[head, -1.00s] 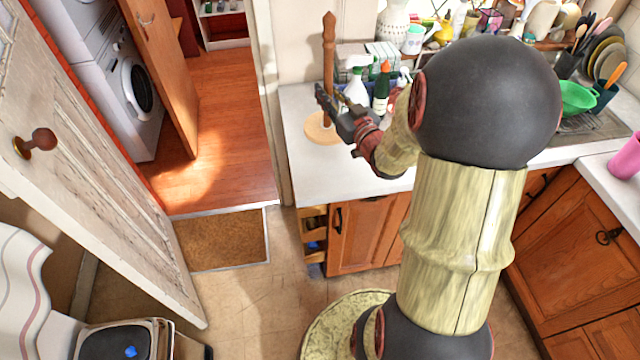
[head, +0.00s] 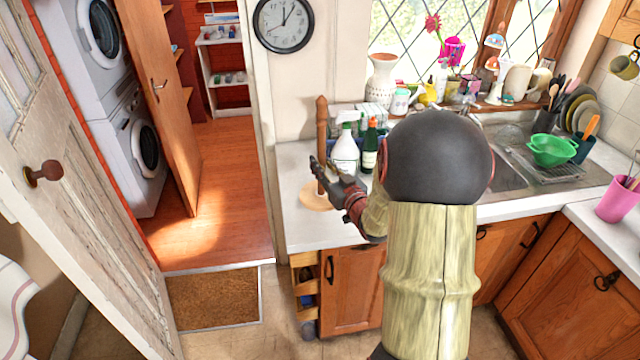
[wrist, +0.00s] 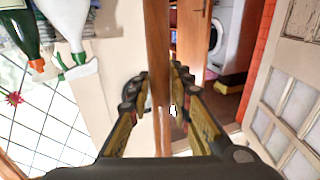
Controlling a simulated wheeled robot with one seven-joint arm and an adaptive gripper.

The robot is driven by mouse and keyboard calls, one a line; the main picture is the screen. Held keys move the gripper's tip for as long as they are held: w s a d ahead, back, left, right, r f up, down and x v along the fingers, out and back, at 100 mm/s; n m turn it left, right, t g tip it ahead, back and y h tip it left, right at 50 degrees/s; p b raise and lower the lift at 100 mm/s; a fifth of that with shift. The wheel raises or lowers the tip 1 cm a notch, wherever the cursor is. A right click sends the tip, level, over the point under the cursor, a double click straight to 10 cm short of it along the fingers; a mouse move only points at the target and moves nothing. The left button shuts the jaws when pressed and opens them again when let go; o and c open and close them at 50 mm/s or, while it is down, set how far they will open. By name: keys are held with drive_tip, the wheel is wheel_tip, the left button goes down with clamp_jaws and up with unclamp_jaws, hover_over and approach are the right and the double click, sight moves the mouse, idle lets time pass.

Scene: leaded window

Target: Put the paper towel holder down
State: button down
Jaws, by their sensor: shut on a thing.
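The paper towel holder (head: 322,125) is a bare wooden post on a round pale wooden base, upright at the left end of the white counter. My gripper (head: 322,172) is shut on the post, low down near the base. In the wrist view the post (wrist: 157,50) runs between the two fingers of my gripper (wrist: 158,90). The base is partly hidden by my gripper, and I cannot tell whether it touches the counter.
A white spray bottle (head: 345,155) and a dark green bottle (head: 370,150) stand close to the right of the post. The counter (head: 300,235) is bare in front of the base. The sink and a green colander (head: 553,150) are further right.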

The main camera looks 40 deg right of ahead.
drive_tip(key=w+f, duration=0.1)
drive_tip(key=w+d+f+b, duration=0.1)
drive_tip(key=f, duration=0.1)
drive_tip(key=w+d+f, duration=0.1)
drive_tip(key=f, duration=0.1)
drive_tip(key=shift+w+d, duration=0.2)
drive_tip(key=shift+d, duration=0.05)
drive_tip(key=shift+w+f+b, duration=0.1)
drive_tip(key=shift+f+b, duration=0.75)
drive_tip(key=shift+f, duration=0.8)
drive_tip(key=shift+f, duration=0.2)
drive_tip(key=c, duration=1.6)
unclamp_jaws()
